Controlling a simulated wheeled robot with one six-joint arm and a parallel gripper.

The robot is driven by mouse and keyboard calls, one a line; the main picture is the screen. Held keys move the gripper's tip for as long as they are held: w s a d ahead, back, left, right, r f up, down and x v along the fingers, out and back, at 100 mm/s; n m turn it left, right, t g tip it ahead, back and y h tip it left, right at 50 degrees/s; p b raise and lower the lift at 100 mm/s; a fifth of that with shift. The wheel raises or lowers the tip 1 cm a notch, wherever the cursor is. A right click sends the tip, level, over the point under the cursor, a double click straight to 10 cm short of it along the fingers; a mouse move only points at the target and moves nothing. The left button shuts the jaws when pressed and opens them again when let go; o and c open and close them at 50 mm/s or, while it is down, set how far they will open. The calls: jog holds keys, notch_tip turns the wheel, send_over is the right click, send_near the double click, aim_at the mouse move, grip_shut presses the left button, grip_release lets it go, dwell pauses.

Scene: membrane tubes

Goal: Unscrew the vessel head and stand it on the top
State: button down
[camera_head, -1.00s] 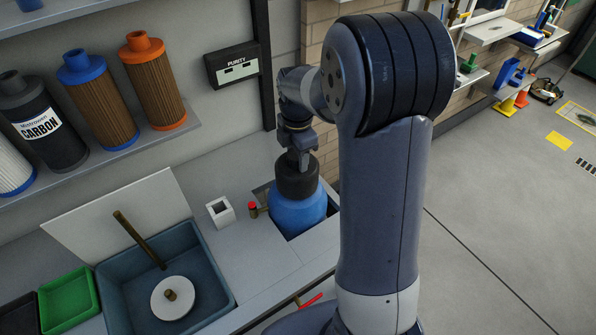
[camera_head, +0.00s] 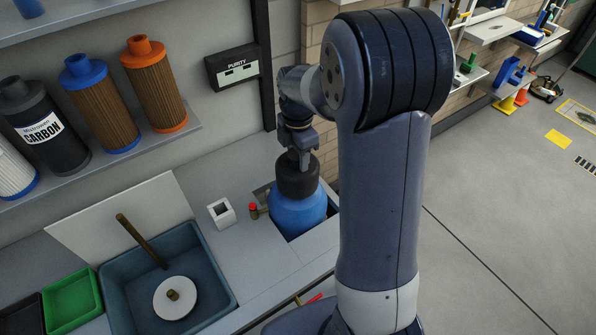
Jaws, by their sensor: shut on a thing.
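The blue vessel (camera_head: 298,214) stands in a square opening in the worktop. Its black head (camera_head: 297,180) sits on top of it, upright, with no gap that I can see between the two. My gripper (camera_head: 300,160) is directly above the head, pointing down, and is shut on the upper part of the head. The fingertips are small and partly dark against the head, so the exact grip is hard to see. My arm hides what lies to the right of the vessel.
A small red-handled valve (camera_head: 253,209) and a white square holder (camera_head: 221,213) are left of the vessel. A blue-grey basin (camera_head: 205,262) with a white disc (camera_head: 174,297) and a green tray (camera_head: 72,301) lie further left. A filter shelf (camera_head: 120,160) hangs above.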

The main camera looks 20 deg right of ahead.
jog(key=shift+r+p, duration=1)
jog(key=shift+r, duration=0.45)
